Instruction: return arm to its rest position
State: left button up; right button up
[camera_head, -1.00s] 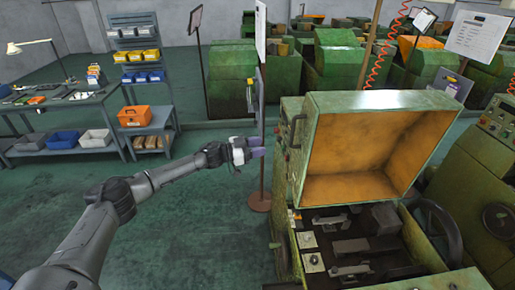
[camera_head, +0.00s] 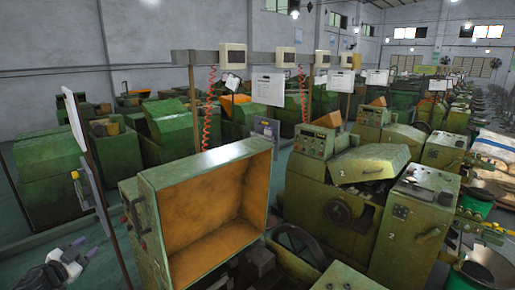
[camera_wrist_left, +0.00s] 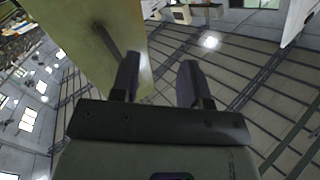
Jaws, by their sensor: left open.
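My left gripper (camera_head: 82,248) shows at the lower left of the head view, left of the open green machine box, with nothing between its fingers. In the left wrist view its two dark fingers (camera_wrist_left: 158,82) stand apart, with ceiling and a pale panel behind them. Most of my left arm is outside the head view. My right gripper is not in view.
A green machine with an open, orange-lined box (camera_head: 215,205) stands close at the lower middle. A sign on a post (camera_head: 75,122) stands beside the left gripper. Another green machine (camera_head: 350,190) stands to the right. Bare floor shows at the far left.

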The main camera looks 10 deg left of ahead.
pick_arm(q)
jog(key=s+d+r+g+y, duration=0.1)
jog(key=d+r+g+y, duration=0.1)
jog(key=d+y, duration=0.3)
jog(key=s+d+r+g+y, duration=0.2)
jog(key=d, duration=0.5)
jog(key=s+d+f+n+g+h+p, duration=0.1)
jog(key=s+d+f, duration=0.2)
jog(key=s+d, duration=0.35)
jog(key=s+d+f+g+h+p, duration=0.1)
jog(key=s+d+f+g+h, duration=0.15)
jog(key=d, duration=0.65)
jog(key=s+d+f+n+g+h+p, duration=0.1)
jog(key=s+d+f, duration=0.3)
jog(key=s, duration=0.5)
jog(key=s+d+f+n+g+h+p, duration=0.1)
jog(key=s+d+f, duration=0.4)
jog(key=s, duration=0.5)
jog(key=s+d+f+n+g+h+p, duration=0.1)
jog(key=s+d+f+g+h+p, duration=0.1)
jog(key=s, duration=0.8)
notch_tip(320, 180, down, 2)
jog(key=d+g+p, duration=0.1)
jog(key=d+g, duration=0.1)
jog(key=shift+d+f+n, duration=0.25)
jog(key=shift+d+n, duration=0.05)
